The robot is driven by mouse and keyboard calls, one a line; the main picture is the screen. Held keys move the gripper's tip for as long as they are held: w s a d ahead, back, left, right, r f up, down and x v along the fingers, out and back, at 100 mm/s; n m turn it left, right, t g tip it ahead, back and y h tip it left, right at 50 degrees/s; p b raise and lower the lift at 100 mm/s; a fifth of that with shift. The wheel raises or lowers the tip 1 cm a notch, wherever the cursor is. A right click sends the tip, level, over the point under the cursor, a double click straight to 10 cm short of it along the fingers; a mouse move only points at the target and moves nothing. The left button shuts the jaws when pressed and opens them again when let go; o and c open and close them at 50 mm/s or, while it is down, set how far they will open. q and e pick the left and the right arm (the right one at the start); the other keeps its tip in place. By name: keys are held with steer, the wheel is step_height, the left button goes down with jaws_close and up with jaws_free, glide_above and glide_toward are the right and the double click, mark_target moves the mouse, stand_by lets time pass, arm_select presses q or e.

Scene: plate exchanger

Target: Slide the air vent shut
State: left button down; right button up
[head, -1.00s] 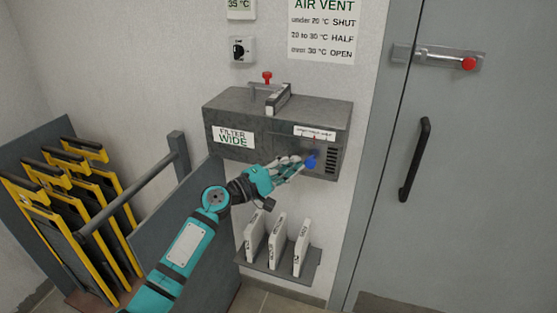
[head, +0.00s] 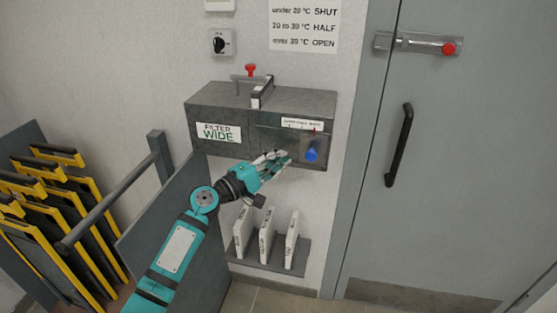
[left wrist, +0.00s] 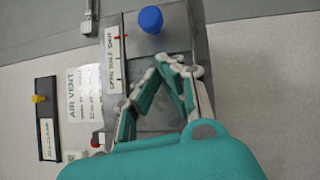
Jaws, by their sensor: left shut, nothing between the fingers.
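The air vent is on the right part of the grey filter box, with a blue knob (head: 311,155) on its slide. The slide's red pointer (head: 314,131) is at the right end of the scale, and no grille slots show. In the left wrist view the scale label (left wrist: 113,60) reads OPEN, HALF, SHUT, and the red mark is by the SHUT end. My left gripper (head: 282,156) is shut and empty, to the left of the blue knob and apart from it. My right gripper is not in view.
A grey box (head: 225,100) bears a FILTER WIDE label. White filters stand on a shelf (head: 262,262) below it. Yellow-framed panels (head: 60,190) stand in a rack at the left. A grey door (head: 450,150) with a black handle is at the right.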

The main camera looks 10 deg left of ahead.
arm_select(q)
steer(key=b+v, duration=0.2)
steer(key=v, duration=0.8)
steer(key=shift+a, duration=0.2)
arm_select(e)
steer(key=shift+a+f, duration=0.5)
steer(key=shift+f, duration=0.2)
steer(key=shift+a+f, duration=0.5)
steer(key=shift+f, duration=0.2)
